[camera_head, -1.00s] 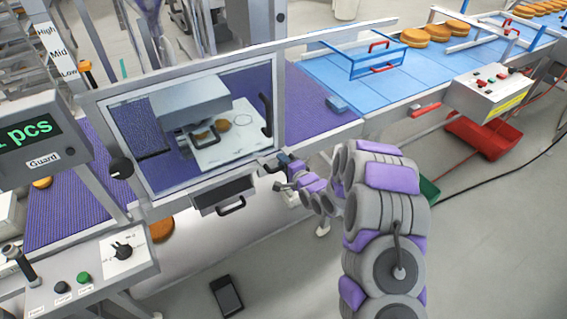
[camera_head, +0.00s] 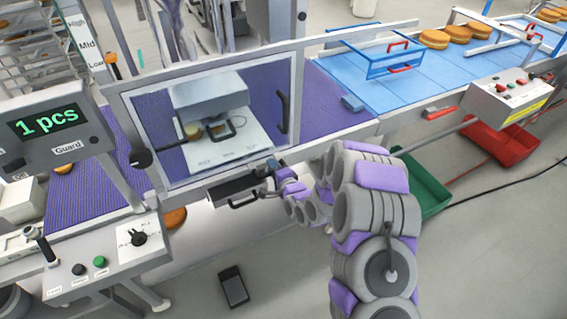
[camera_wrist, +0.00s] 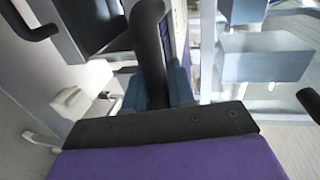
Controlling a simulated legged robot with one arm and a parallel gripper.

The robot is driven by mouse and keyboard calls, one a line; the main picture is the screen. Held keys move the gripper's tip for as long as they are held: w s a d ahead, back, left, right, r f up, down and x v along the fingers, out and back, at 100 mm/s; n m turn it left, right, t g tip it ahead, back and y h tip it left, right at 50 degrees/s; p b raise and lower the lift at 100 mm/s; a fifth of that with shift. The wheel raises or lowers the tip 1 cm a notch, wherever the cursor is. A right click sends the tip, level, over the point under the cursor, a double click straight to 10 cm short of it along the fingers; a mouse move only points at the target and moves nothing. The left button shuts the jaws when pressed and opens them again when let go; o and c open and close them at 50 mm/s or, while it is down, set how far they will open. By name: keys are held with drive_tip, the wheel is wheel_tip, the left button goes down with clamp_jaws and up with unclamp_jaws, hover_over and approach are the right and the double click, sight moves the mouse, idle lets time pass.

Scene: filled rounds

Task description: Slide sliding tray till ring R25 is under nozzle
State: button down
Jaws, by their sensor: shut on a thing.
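Through the clear guard window I see the white sliding tray (camera_head: 243,143) below a grey nozzle head (camera_head: 208,97). A round bun-like piece (camera_head: 192,132) shows at the tray's left. The ring marks on the tray are too faint to read, and the spot under the nozzle is partly hidden by a dark handle (camera_head: 222,133). My gripper (camera_head: 264,178) is outside the window, at its lower right edge. In the wrist view my gripper (camera_wrist: 157,97) is shut on a dark upright bar (camera_wrist: 150,40), apparently the tray's handle.
A dark box with a handle (camera_head: 232,188) hangs below the window, just left of my gripper. A display (camera_head: 50,120) reads "1 pcs". A blue conveyor (camera_head: 390,90) with buns is at the right. Green (camera_head: 425,180) and red (camera_head: 500,145) bins stand below it.

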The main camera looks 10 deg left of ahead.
drive_tip(key=shift+d+f, duration=0.25)
drive_tip(key=shift+d, duration=0.05)
drive_tip(key=c, duration=1.1)
unclamp_jaws()
drive_tip(key=shift+a, duration=0.1)
drive_tip(key=shift+o, duration=0.2)
drive_tip(key=shift+r, duration=0.1)
drive_tip(key=p+v, duration=1.3)
drive_tip(key=v, duration=0.4)
